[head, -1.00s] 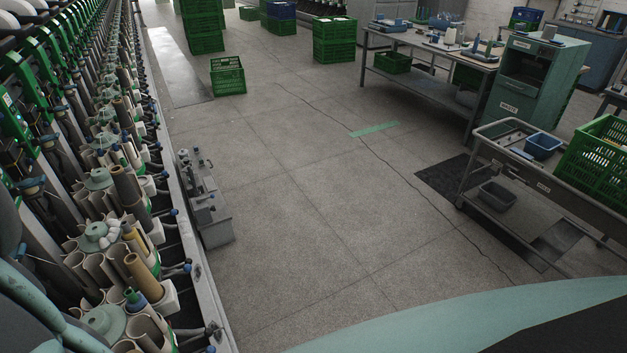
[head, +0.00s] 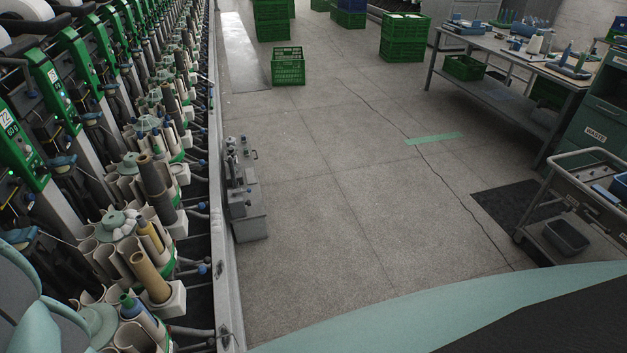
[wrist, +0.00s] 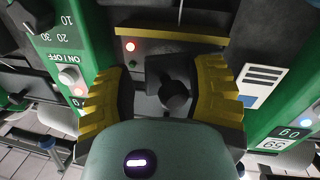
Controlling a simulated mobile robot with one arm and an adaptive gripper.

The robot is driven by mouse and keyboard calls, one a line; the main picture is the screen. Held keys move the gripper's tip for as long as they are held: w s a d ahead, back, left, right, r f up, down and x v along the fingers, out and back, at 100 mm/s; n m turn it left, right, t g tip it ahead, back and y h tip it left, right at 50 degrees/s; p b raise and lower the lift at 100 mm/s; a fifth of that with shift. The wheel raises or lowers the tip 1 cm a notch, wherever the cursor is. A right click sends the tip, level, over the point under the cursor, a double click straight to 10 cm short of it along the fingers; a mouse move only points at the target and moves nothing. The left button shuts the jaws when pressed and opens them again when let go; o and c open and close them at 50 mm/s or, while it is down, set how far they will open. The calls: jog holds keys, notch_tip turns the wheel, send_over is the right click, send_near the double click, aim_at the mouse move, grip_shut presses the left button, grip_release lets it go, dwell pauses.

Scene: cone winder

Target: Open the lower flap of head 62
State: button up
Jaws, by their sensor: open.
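In the wrist view my gripper (wrist: 165,78) is open, with its yellow ribbed fingers spread apart. A dark rounded knob-like part (wrist: 173,88) shows between the fingers; I cannot tell whether they touch it. Just beyond is a yellow bar (wrist: 170,34) across a dark panel with a red light (wrist: 130,46). Which of these parts is the lower flap of head 62 I cannot tell. A label (wrist: 285,144) on the green housing at right is upside down and hard to read. My gripper is not visible in the head view.
The row of winding heads (head: 40,120) runs along the left, with tubes and cones (head: 150,275) in front. A grey metal unit (head: 245,205) stands on the floor by the machine rail. A trolley (head: 570,215) stands at right. The middle floor is clear.

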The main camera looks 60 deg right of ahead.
jog(key=shift+w+a+f+n+g+y+b, duration=0.1)
jog(key=shift+w+a+n+g+y+b, duration=0.1)
jog(key=shift+n+g+y+b, duration=0.25)
jog(key=shift+w+a+f+n+g+y+b, duration=0.1)
jog(key=shift+w+n+g+y+b, duration=0.1)
jog(key=shift+n+g+y+b, duration=0.2)
jog(key=w+d+b+v, duration=0.1)
jog(key=b+v, duration=0.1)
jog(key=v, duration=1.4)
jog(key=w+d+r+m+t+h+b, duration=0.2)
jog(key=w+d+r+m+t+h, duration=0.15)
jog(key=w+r+t, duration=0.4)
jog(key=d+r+m+t+h, duration=0.4)
jog(key=d+r+m+t, duration=0.1)
jog(key=d+r+t, duration=0.1)
jog(key=shift+w+d+r+t+p, duration=0.4)
jog(key=shift+d+t, duration=0.3)
jog(key=shift+d, duration=0.35)
jog(key=shift+f, duration=0.1)
